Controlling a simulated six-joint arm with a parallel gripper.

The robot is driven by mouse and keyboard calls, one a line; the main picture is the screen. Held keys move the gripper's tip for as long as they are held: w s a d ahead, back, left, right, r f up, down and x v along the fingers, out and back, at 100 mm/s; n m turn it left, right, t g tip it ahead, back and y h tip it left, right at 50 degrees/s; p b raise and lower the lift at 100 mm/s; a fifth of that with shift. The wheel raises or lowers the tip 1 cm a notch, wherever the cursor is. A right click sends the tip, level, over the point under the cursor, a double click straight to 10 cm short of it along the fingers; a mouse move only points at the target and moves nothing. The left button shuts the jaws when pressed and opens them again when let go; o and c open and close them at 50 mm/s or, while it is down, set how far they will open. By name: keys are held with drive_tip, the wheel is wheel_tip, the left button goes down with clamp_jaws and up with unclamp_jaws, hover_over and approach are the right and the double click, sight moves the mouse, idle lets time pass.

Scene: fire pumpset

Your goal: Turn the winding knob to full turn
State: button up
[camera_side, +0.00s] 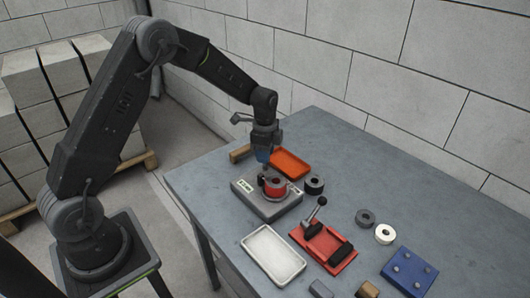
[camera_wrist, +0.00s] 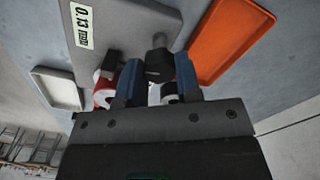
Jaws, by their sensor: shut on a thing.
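The winding device is a grey box (camera_side: 251,203) with a red round spool (camera_side: 276,187) on top, near the table's left side. In the wrist view, the box (camera_wrist: 150,15) carries a label reading 0.13 mm. The dark winding knob (camera_wrist: 159,62) sits between the blue fingers of my gripper (camera_wrist: 158,75). My gripper also shows in the side view (camera_side: 263,160), pointing down over the box beside the spool. Its fingers are shut on the knob. The fingers hide part of the knob and spool, and the knob's turn angle cannot be read.
An orange tray (camera_side: 290,163) lies behind the box, with a black ring (camera_side: 315,183) beside it. A white tray (camera_side: 273,255), a red fixture with a lever (camera_side: 323,247), loose rings (camera_side: 384,234) and a blue block (camera_side: 409,271) lie in front and right. The table's back right is clear.

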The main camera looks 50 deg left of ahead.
drive_tip(key=shift+m, duration=0.6)
drive_tip(key=o, duration=0.9)
wheel_tip(320, 180, up, 14)
drive_tip(key=shift+f, duration=0.1)
idle(0.4)
